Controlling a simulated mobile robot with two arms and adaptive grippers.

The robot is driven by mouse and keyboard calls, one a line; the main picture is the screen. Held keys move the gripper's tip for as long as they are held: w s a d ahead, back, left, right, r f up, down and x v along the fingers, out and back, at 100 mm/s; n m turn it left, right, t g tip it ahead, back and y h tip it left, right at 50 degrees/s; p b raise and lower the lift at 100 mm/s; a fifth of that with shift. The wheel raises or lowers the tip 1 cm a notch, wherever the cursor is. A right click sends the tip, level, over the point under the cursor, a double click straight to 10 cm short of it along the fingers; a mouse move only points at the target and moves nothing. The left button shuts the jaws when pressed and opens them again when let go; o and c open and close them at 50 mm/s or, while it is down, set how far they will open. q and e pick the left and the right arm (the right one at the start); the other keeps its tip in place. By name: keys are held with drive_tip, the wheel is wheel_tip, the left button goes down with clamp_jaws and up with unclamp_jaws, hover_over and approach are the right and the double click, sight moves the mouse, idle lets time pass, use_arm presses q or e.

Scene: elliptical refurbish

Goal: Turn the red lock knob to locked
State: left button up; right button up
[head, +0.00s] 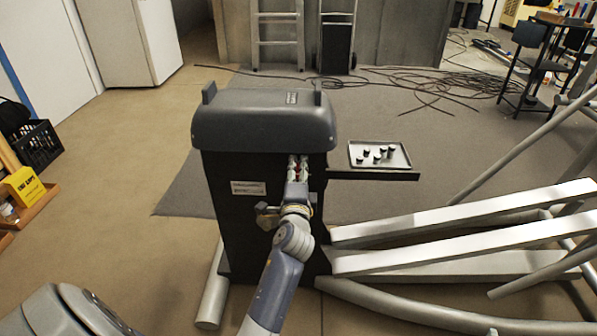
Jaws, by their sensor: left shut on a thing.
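The red lock knob (297,172) is a small patch of red on the front side of the dark machine housing (225,210), below its rounded grey cover. My left gripper (298,165) reaches up from the bottom of the head view to this spot. Its fingers are on either side of the red patch and closed on it. The fingers hide most of the knob, so its turn angle cannot be read. My right gripper is not in view.
White foot rails (460,217) and grey tubes spread to the right. Loose cables (400,82) lie behind. The floor at left is mostly clear.

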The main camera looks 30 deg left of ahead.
use_arm(q)
drive_tip(key=shift+a, duration=0.1)
idle(0.3)
drive_tip(key=o, duration=1.1)
drive_tip(key=shift+c, duration=0.2)
drive_tip(key=shift+s, duration=0.1)
